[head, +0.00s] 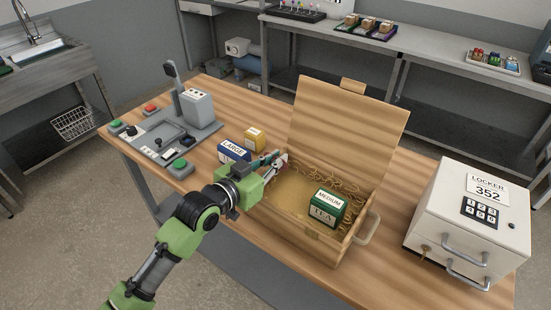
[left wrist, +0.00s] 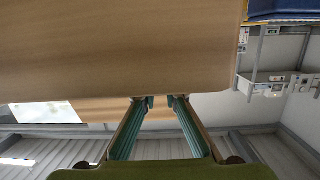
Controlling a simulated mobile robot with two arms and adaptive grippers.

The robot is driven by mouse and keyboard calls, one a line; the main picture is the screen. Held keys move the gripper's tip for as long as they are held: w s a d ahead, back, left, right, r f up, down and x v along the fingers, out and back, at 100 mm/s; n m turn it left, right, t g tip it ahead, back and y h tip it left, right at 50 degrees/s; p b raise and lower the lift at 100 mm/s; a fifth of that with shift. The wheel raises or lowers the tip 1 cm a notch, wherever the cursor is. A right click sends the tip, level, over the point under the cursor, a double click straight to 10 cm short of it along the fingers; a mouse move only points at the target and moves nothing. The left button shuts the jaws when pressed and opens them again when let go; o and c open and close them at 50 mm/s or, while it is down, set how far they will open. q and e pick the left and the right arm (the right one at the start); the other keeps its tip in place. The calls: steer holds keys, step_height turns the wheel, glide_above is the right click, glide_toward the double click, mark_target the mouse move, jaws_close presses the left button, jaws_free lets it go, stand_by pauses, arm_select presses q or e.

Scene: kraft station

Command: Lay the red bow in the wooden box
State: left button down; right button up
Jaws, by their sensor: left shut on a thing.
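The wooden box (head: 292,226) stands open on the table, its lid (head: 350,130) raised at the back. Straw lines it, and a green tea box (head: 325,208) marked MEDIUM sits at its right end. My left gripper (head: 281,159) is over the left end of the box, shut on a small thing. Only a small reddish bit shows at the fingertips, which I take for the red bow; its shape is too small to make out. In the left wrist view the fingers (left wrist: 160,101) are close together, and the bow cannot be made out between them. My right gripper is not in view.
Left of the box stand a blue LARGE carton (head: 233,151) and a yellow carton (head: 255,138). A grey button station (head: 165,135) is farther left. A white locker (head: 470,222) stands to the right. The straw left of the tea box looks clear.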

arm_select(q)
steer(key=shift+f, duration=0.55)
steer(key=c, duration=2.1)
jaws_free()
steer(key=shift+c, duration=0.2)
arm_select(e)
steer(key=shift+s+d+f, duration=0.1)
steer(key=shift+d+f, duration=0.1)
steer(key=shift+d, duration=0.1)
arm_select(q)
steer(key=shift+r, duration=0.1)
steer(key=shift+r, duration=0.8)
steer(key=b+v, duration=0.2)
steer(key=v, duration=1)
steer(key=shift+f, duration=0.15)
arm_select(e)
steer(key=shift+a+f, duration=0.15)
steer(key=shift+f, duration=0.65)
